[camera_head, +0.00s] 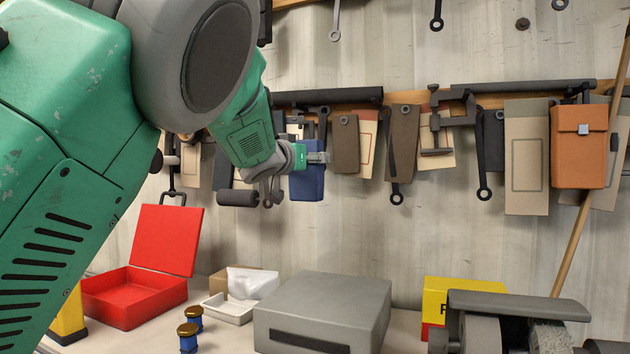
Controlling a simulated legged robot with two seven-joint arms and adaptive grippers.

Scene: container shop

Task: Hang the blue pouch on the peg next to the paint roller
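The blue pouch (307,187) hangs upright against the row of tools on the wall, near the middle of the view. My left gripper (318,157) reaches in from the upper left and lies across the pouch's upper part. One grey finger shows in front of the pouch; the other is hidden, so I cannot tell how tightly it is shut. A dark cylinder that looks like the paint roller (238,198) hangs to the left of the pouch, partly behind my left wrist. The peg behind the pouch is hidden. My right gripper is not in view.
A brown pouch (345,145) hangs close to the right of the blue one, with wrenches and an orange pouch (578,150) further right. Below are an open red box (125,298), a grey case (322,310) and a grinder-like machine (515,305).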

